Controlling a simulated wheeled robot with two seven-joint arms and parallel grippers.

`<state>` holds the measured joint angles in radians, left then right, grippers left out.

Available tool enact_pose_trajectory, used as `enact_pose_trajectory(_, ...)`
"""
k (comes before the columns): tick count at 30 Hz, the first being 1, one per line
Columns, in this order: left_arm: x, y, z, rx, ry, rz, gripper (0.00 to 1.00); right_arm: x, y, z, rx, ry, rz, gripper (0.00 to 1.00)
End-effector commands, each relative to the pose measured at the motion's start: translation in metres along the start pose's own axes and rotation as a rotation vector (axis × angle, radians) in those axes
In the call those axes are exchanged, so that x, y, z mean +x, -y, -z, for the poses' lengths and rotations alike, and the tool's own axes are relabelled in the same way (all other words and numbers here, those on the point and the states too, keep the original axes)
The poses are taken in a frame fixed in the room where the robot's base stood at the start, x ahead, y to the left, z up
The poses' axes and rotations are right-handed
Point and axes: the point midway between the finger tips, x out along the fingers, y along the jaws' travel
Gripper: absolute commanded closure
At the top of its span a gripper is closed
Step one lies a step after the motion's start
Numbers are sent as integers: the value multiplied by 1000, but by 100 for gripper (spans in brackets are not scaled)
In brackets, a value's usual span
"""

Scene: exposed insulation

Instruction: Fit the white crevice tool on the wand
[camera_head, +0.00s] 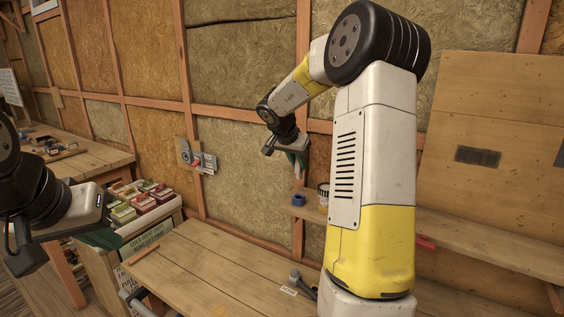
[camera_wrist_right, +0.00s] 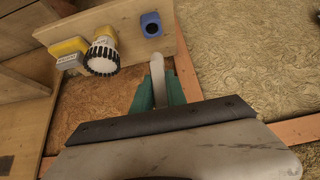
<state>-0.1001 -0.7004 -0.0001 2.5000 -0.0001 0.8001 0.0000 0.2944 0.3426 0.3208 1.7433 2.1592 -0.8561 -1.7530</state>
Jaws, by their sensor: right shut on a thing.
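My right gripper (camera_head: 293,156) is raised in front of the insulated wall. In the right wrist view its green fingers (camera_wrist_right: 158,91) are closed around a slim white piece, which looks like the white crevice tool (camera_wrist_right: 158,72). The tool's tip points away from the palm, and the fingers hide part of it. In the head view it is a small pale piece (camera_head: 299,168) below the fingers. A grey tube end (camera_head: 296,277), possibly the wand, shows on the bench beside a small white label; my arm hides what lies behind it. My left gripper (camera_head: 100,238) is low at the left, its fingers mostly hidden.
A wooden bench (camera_head: 215,270) is mostly bare. A shelf (camera_wrist_right: 118,25) carries a blue roll (camera_wrist_right: 151,25), a yellow-white container (camera_wrist_right: 102,52) and a yellow-grey item (camera_wrist_right: 69,52). A box of coloured packs (camera_head: 143,205) stands at the left. A switch plate (camera_head: 197,157) is on the wall.

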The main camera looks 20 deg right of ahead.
Motion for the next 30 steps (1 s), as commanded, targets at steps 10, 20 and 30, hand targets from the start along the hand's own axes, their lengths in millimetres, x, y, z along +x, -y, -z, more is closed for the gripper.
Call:
enact_pose_trajectory(10,0,0,0,0,0,0,100,12,0,-9,-1,3,-1,100)
enact_pose_trajectory(20,0,0,0,0,0,0,100,36,0,-26,-1,4,-1,100)
enact_pose_trajectory(30,0,0,0,0,0,0,100,46,0,-33,1,4,0,100)
